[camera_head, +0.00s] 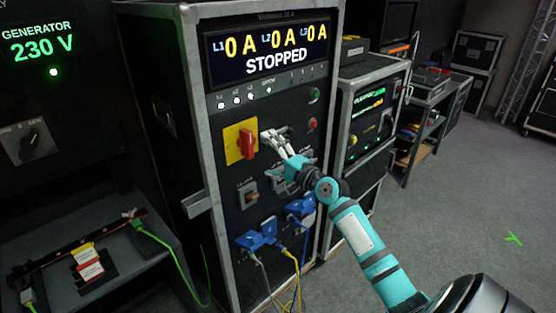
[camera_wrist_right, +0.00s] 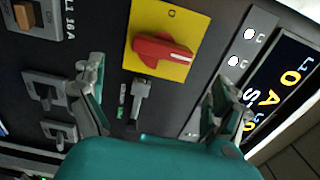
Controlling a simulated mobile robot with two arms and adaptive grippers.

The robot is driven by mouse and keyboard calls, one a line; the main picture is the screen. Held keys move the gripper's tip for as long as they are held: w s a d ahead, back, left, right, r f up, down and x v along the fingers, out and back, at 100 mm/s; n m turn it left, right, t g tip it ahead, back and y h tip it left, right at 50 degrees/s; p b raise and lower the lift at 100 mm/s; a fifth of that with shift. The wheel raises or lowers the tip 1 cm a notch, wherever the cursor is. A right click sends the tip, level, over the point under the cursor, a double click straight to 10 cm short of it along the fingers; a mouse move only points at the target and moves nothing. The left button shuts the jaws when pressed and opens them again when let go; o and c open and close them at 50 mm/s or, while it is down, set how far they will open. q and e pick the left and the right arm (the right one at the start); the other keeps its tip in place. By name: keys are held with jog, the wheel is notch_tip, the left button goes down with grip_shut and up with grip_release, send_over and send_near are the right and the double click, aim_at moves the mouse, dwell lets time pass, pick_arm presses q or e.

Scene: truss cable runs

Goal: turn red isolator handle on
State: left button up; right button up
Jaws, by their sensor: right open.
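The red isolator handle (camera_head: 246,143) sits on a yellow plate (camera_head: 232,149) on the front of the black cabinet, in the head view. In the right wrist view the red handle (camera_wrist_right: 160,50) lies across its yellow plate (camera_wrist_right: 182,21), with a "0" mark beside it. My right gripper (camera_head: 268,138) is open and empty, in front of the panel just right of the handle. In the right wrist view its two fingers (camera_wrist_right: 160,92) stand wide apart, with the handle beyond and between them, apart from both. My left gripper is not in view.
The cabinet display (camera_head: 270,50) reads "STOPPED" and 0 A on three lines. Blue plugs (camera_head: 258,237) with cables hang low on the cabinet. A generator panel (camera_head: 38,50) reading 230 V is at left. Grey floor (camera_head: 450,200) is open at right.

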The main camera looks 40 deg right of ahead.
jog(key=shift+s+d, duration=0.1)
jog(key=shift+s, duration=1.75)
